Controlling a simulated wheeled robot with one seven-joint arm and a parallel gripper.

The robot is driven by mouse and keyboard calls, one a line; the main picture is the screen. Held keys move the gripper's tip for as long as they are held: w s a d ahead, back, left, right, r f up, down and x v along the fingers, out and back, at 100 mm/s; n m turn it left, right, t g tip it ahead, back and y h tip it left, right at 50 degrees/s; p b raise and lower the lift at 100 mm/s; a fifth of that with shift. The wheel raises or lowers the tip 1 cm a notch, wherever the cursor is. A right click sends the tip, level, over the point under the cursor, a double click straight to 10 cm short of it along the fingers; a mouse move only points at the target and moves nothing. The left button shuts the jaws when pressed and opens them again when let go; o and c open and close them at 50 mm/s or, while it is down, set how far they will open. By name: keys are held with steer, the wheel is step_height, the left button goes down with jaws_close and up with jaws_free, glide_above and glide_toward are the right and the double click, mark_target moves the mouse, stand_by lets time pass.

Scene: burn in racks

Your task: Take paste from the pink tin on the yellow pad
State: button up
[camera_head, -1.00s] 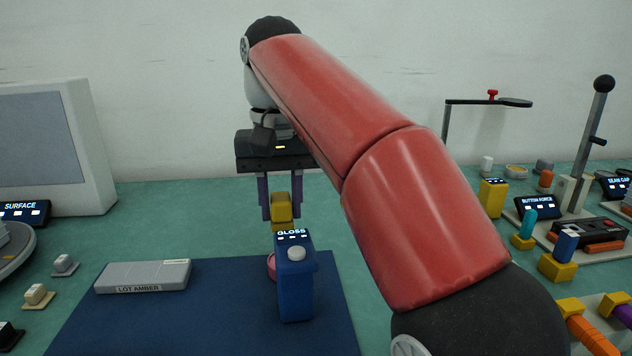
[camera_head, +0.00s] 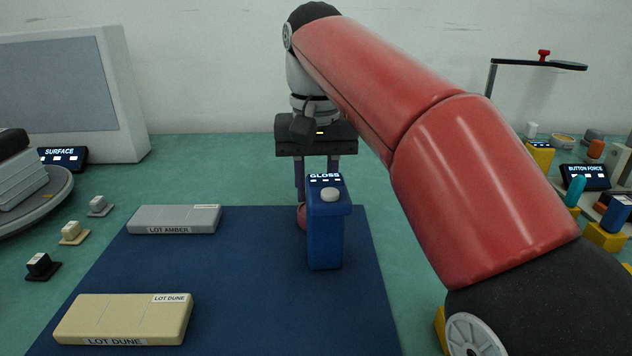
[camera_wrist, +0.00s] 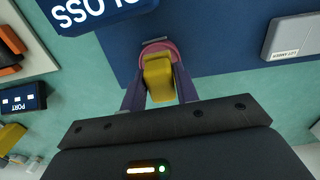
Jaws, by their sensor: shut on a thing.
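My gripper (camera_wrist: 158,82) is shut on the yellow pad (camera_wrist: 158,78), a block between its two purple fingers. The pink tin (camera_wrist: 155,47) is a round dish beyond the pad's far end in the wrist view, and the pad covers part of it. I cannot tell whether the pad touches the paste. In the head view my gripper (camera_head: 316,182) points down over the tin (camera_head: 302,216), whose left edge shows beside the blue GLOSS device (camera_head: 325,238). That device hides the pad and most of the tin there.
The tin and GLOSS device stand by the right edge of a dark blue mat (camera_head: 240,290). A grey LOT AMBER block (camera_head: 175,219) and a cream LOT DUNE block (camera_head: 125,318) lie on its left. A SURFACE turntable (camera_head: 45,200) is far left. BUTTON FORCE equipment (camera_head: 585,177) is at right.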

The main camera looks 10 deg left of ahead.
steer(key=shift+f, duration=0.5)
stand_by(2.2)
step_height(320, 180, up, 3)
steer(key=p, duration=0.2)
steer(key=shift+f+p, duration=0.15)
steer(key=shift+p, duration=0.25)
steer(key=shift+r, duration=2.25)
